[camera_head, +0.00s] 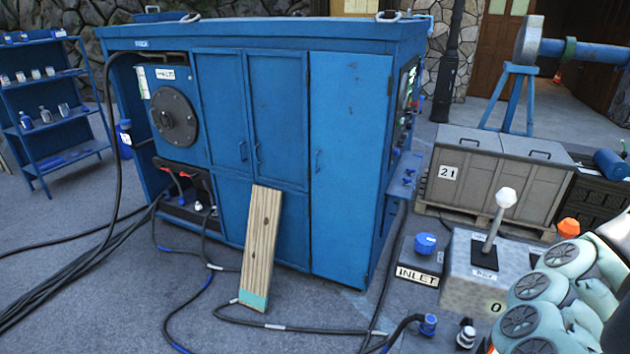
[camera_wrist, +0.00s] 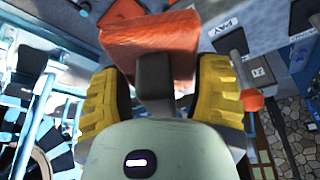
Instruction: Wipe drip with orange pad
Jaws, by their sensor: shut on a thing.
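My gripper (camera_wrist: 157,80) has its two yellow ribbed fingers on either side of a dark block. It is shut on the orange pad (camera_wrist: 152,48), whose orange face spreads beyond the fingers at the top of the wrist view. The pad is close to a grey panel, but I cannot tell whether it touches it. In the head view my arm fills the lower right and the fingers cannot be made out. No drip can be made out in either view.
A grey control box (camera_head: 470,285) with a white-knobbed lever (camera_head: 505,198) stands left of my arm. An orange knob (camera_wrist: 252,100) is right of my gripper. A blue cabinet (camera_head: 340,150) stands behind, with a leaning plank (camera_head: 262,235) and cables (camera_head: 90,275) on the floor.

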